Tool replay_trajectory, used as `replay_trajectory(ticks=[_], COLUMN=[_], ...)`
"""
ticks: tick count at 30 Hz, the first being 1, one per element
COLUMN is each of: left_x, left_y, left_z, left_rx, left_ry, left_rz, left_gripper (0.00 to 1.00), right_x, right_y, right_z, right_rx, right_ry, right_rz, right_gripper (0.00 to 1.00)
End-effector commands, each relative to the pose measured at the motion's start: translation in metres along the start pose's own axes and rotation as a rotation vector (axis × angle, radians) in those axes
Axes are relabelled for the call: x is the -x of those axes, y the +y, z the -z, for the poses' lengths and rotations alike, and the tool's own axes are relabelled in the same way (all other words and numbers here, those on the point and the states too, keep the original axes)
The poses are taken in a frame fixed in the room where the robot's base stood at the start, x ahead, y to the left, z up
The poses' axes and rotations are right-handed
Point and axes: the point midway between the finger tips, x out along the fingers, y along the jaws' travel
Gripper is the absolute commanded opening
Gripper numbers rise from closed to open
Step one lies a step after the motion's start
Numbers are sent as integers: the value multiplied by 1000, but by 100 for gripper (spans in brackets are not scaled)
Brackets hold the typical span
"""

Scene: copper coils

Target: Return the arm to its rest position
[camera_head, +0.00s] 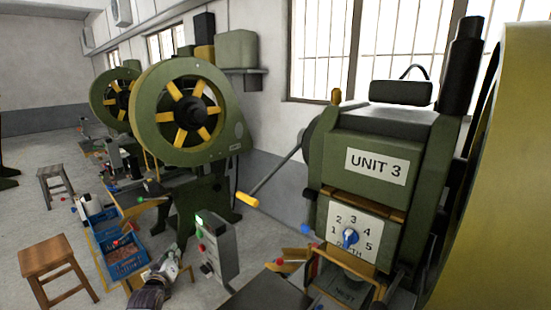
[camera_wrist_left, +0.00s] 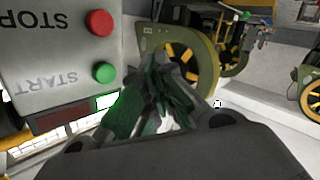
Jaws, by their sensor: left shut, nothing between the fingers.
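My left gripper (camera_head: 168,268) is low in the head view, left of the grey control box (camera_head: 222,250). The control box (camera_wrist_left: 50,50) fills the upper left of that view, upside down. Its red STOP button (camera_wrist_left: 99,23) and green START button (camera_wrist_left: 104,72) are clear of the fingers. A green light (camera_wrist_left: 107,101) glows on it. My right gripper is in neither view.
The green UNIT 3 machine (camera_head: 372,150) stands at the right, with a numbered dial (camera_head: 349,237) and a yellow-tipped lever (camera_head: 247,199). A flywheel machine (camera_head: 150,115) is behind. A wooden stool (camera_head: 46,254) and blue crates (camera_head: 124,262) are at left. Open floor lies farther left.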

Motion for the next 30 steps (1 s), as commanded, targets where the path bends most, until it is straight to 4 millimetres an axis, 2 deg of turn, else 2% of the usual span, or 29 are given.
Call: replay_trajectory(ticks=[1, 8, 14, 23, 30], left_x=[-2, 0, 14, 61, 116], left_y=[-10, -48, -75, -112, -139], left_z=[-18, -104, -183, -297, -379], left_rx=[-49, -252, -375, -493, -549], left_ry=[-29, -172, -307, -508, -663], left_rz=[16, 62, 79, 85, 83], left_gripper=[0, 0, 0, 0, 0], right_x=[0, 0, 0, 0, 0], right_y=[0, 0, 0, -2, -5], right_z=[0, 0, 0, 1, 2], right_rx=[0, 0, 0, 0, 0], right_ry=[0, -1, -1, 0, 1], right_rz=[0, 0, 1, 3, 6], right_gripper=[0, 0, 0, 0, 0])
